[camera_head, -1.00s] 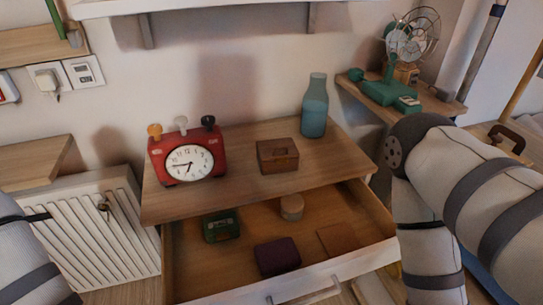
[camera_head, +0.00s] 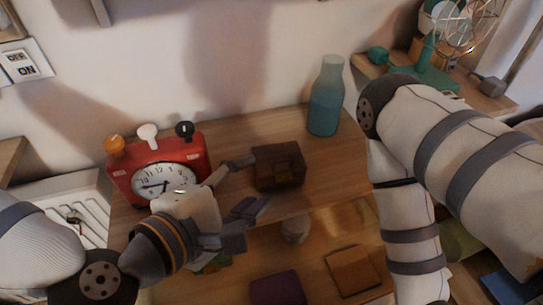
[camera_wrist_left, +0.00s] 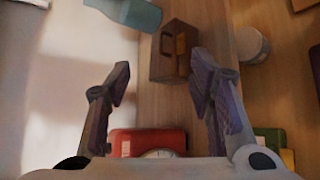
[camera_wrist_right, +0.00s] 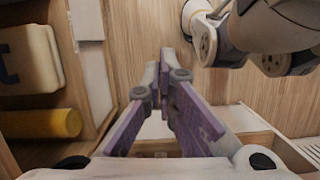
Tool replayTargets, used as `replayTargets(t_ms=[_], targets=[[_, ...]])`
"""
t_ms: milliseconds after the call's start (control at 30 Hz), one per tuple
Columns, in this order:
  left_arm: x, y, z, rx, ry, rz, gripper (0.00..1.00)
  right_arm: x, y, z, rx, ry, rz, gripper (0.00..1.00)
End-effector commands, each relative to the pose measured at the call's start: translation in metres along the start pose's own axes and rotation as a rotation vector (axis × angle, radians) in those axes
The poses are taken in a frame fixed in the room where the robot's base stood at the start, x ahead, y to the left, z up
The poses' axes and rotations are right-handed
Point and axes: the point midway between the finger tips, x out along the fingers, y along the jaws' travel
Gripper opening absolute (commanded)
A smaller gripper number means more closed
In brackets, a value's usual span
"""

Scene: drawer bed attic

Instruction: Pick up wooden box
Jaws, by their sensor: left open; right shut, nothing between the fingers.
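The small dark wooden box (camera_head: 278,166) sits on the wooden dresser top (camera_head: 225,140), between the red clock and the blue bottle. My left gripper (camera_head: 247,184) is open and empty, just left of the box, its fingers pointing toward it. In the left wrist view the box (camera_wrist_left: 173,52) lies just beyond the fingertips, nearer the right finger and apart from both. My right gripper (camera_wrist_right: 166,65) is shut and empty in the right wrist view, over a wooden floor.
The red clock (camera_head: 160,168) stands beside my left gripper. The blue bottle (camera_head: 325,98) stands behind and right of the box. The open drawer below holds a purple box (camera_head: 277,288), a brown box (camera_head: 352,270) and a round container (camera_head: 295,230). A yellow cylinder (camera_wrist_right: 40,123) lies near my right gripper.

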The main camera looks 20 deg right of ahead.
Motion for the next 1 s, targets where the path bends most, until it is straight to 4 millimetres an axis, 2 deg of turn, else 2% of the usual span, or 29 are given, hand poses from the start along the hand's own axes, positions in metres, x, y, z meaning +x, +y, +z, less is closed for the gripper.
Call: replayTargets(t_ms=[33,200,367,633,900,1000], targets=[[0.018,-0.022,-0.009,-0.024,-0.002,-0.028,0.48,0.028,0.001,0.017,0.0,-0.079,0.003,0.0],[0.037,-0.019,-0.008,-0.018,0.0,-0.023,0.48,0.064,0.002,0.035,-0.003,-0.164,0.008,0.0],[0.054,-0.009,-0.003,-0.008,0.001,-0.013,0.48,0.056,0.002,0.03,-0.003,-0.144,0.007,0.0],[0.1,-0.011,0.004,-0.008,0.001,-0.013,0.48,0.059,0.002,0.032,-0.003,-0.152,0.008,0.0],[0.105,-0.01,0.004,-0.008,0.001,-0.012,0.48,0.059,0.002,0.032,-0.004,-0.151,0.008,0.0],[0.105,-0.01,0.004,-0.007,0.001,-0.012,0.26,0.059,0.002,0.032,-0.004,-0.151,0.008,0.0]])
